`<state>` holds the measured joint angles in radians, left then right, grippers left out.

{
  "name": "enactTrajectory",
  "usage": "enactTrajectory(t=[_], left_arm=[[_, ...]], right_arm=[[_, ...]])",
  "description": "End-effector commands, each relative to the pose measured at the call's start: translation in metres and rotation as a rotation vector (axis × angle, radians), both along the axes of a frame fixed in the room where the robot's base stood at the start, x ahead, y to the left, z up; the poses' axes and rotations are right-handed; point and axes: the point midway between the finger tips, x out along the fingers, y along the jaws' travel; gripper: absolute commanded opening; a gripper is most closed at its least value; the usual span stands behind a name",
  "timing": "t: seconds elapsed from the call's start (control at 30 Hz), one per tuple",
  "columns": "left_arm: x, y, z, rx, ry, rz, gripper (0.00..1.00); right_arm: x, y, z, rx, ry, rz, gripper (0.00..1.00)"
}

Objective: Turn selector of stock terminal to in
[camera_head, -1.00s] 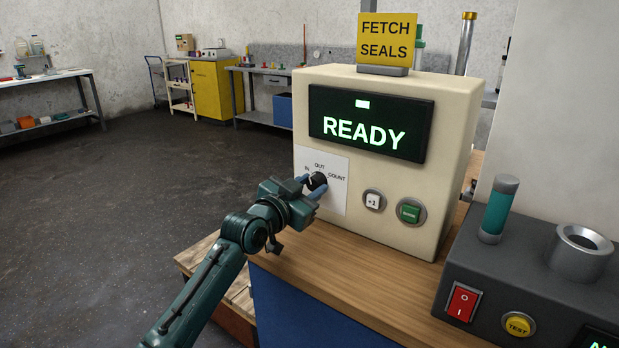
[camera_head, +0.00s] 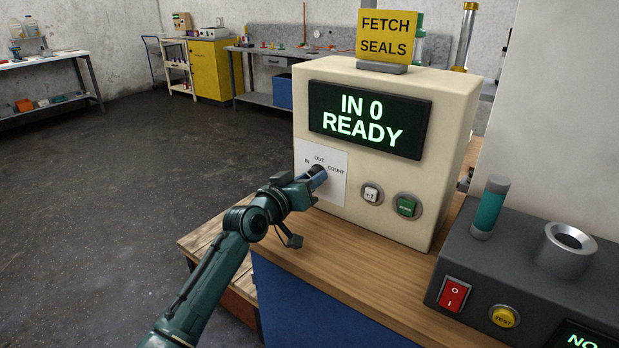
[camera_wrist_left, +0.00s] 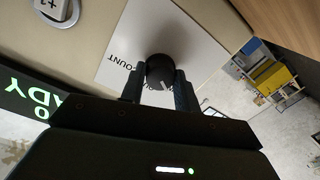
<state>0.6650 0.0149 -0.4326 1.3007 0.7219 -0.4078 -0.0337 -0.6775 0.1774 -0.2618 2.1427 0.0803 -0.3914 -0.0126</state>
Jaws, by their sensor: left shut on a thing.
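The stock terminal (camera_head: 450,130) is a cream box on the wooden bench. Its screen (camera_head: 368,119) reads "IN 0 READY". The black round selector knob (camera_wrist_left: 160,70) sits on a white plate (camera_head: 336,190) marked IN, OUT and COUNT. My left gripper (camera_head: 318,176) is at the knob, with its fingers shut on either side of it; they hide most of the knob in the head view. In the left wrist view the knob is between the two dark fingers, with a pale mark on its face. My right gripper is not in view.
A +1 button (camera_head: 371,193) and a green button (camera_head: 406,206) are right of the selector. A dark tester (camera_head: 510,270) with a red switch stands at the right on the bench. A yellow "FETCH SEALS" sign (camera_head: 384,37) tops the terminal. Open floor lies left.

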Motion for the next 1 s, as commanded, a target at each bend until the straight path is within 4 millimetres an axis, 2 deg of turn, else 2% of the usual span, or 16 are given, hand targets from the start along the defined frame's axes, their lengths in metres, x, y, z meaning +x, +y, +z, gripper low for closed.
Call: enactTrajectory(t=[0.47,0.5,0.77,1.0], left_arm=[[-0.0002,0.0,-0.0012,-0.015,0.013,0.0,0.09],[-0.0002,0.0,-0.0012,-0.015,0.012,0.0,0.33],[-0.0001,-0.0001,-0.0006,-0.013,0.01,0.0,0.53],[-0.0006,0.0003,-0.0002,-0.013,0.01,-0.001,0.53]], right_arm=[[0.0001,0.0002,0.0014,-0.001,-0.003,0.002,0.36],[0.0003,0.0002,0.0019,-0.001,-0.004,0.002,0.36],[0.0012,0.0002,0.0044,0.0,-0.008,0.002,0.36],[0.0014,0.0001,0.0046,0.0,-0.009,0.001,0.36]])
